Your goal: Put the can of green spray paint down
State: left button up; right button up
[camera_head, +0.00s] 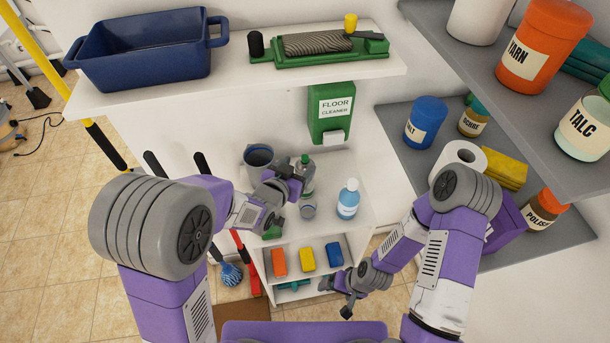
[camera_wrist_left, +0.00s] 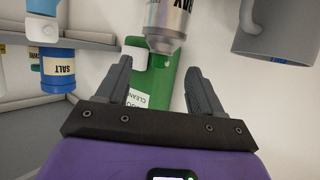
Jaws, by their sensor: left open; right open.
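The can of green spray paint (camera_head: 307,174), grey with a green top, appears upright on the white lower counter (camera_head: 330,165). My left gripper (camera_head: 290,187) is in front of it and hides part of it. In the left wrist view a silver can with dark lettering (camera_wrist_left: 167,22), likely the same one, shows beyond the fingertips. My left gripper's fingers (camera_wrist_left: 160,80) are spread with nothing between them. My right gripper (camera_head: 340,298) is open and empty, low in front of the shelves.
A grey mug (camera_head: 259,157) and a blue bottle (camera_head: 347,199) stand on either side. A green floor cleaner dispenser (camera_head: 331,113) hangs on the wall behind. A shelf with a blue tub (camera_head: 145,50) is above.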

aim_at(303, 161)
pick_arm(q)
jog(key=shift+x, duration=2.7)
grip_shut()
